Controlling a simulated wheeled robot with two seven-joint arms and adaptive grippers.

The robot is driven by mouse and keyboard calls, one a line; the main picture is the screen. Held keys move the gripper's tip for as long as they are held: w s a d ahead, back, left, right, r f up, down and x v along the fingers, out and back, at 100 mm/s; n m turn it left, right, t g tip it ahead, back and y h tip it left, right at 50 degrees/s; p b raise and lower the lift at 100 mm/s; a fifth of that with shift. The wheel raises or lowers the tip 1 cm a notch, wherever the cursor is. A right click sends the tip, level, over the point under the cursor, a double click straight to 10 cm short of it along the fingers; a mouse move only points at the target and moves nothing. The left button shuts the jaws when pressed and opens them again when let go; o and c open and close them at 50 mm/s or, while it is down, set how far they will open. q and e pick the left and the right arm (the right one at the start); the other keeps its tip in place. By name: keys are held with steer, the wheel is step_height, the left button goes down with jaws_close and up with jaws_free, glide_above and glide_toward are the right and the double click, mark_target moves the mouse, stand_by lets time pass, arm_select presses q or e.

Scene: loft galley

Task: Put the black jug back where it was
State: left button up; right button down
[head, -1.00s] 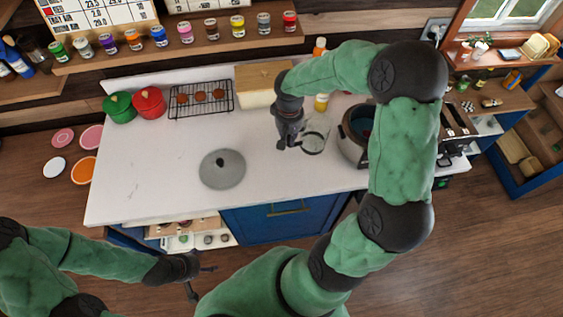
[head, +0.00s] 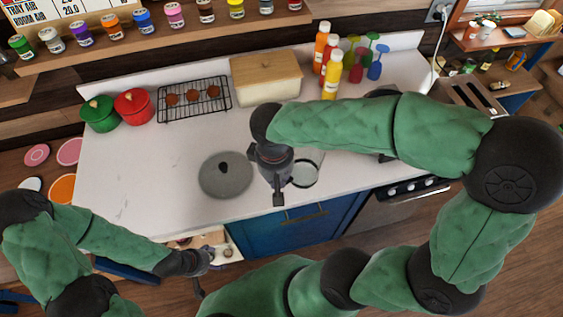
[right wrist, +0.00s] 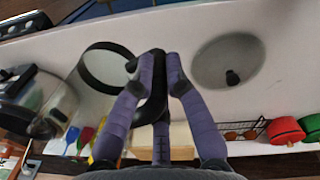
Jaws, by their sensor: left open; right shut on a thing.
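The black jug (head: 306,172) has a clear body, a black rim and a black handle. In the head view it is near the counter's front edge, partly hidden by my right gripper. My right gripper (head: 279,188) is shut on its handle. In the right wrist view, the jug's rim (right wrist: 84,72) shows beside my right fingers (right wrist: 160,58), which close around the black handle. I cannot tell whether the jug's base touches the counter. My left gripper (head: 203,272) is open and empty, low in front of the counter.
A grey lid with a black knob (head: 226,181) lies left of the jug. A wire rack (head: 195,100), red pot (head: 134,107), green pot (head: 100,115) and bread box (head: 265,82) stand behind. Bottles (head: 332,75) stand at the back. The left part of the white counter (head: 130,180) is clear.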

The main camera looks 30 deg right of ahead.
steer(key=shift+w+d+f+b, duration=0.35)
steer(key=shift+w+d+f, duration=0.05)
steer(key=shift+w+f, duration=1.8)
steer(key=shift+w+d+f+b, duration=0.35)
steer(key=shift+w+d+f, duration=0.05)
steer(key=shift+w+f, duration=1.75)
steer(key=shift+w+d+f+b, duration=0.35)
steer(key=shift+w+d+f, duration=0.05)
steer(key=shift+w+f, duration=1.75)
steer(key=shift+r, duration=0.15)
steer(key=c, duration=1.7)
jaws_free()
steer(key=shift+f, duration=0.25)
steer(key=o, duration=0.4)
steer(key=shift+o, duration=0.2)
